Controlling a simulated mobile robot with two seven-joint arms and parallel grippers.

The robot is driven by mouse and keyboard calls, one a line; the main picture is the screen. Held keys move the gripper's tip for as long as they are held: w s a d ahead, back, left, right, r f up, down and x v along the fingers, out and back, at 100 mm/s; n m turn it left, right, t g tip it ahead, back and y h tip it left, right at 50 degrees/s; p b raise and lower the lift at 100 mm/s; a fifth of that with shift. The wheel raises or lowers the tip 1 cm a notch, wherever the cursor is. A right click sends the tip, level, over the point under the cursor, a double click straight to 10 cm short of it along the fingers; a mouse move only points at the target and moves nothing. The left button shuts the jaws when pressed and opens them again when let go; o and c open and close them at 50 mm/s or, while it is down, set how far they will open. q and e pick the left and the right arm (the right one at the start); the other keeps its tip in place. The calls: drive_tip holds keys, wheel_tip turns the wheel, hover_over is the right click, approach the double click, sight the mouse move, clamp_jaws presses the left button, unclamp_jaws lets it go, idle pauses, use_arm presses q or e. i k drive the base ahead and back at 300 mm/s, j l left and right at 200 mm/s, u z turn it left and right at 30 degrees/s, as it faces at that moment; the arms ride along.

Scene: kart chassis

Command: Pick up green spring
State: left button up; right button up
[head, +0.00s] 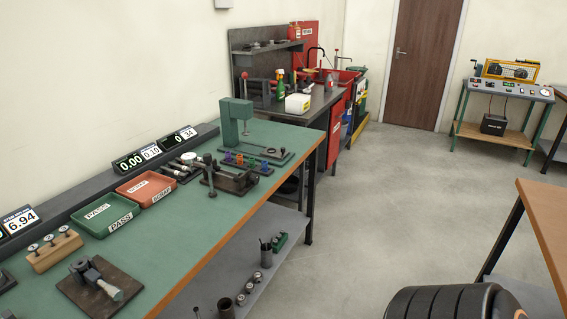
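A row of small coloured pieces, which look like springs, stands on the green-topped bench (200,228), in front of the green press (236,118). Neither of my grippers is in view.
A lower shelf (262,238) holds small parts.

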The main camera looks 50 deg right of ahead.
sight(253, 161)
drive_tip(key=z, duration=1.5)
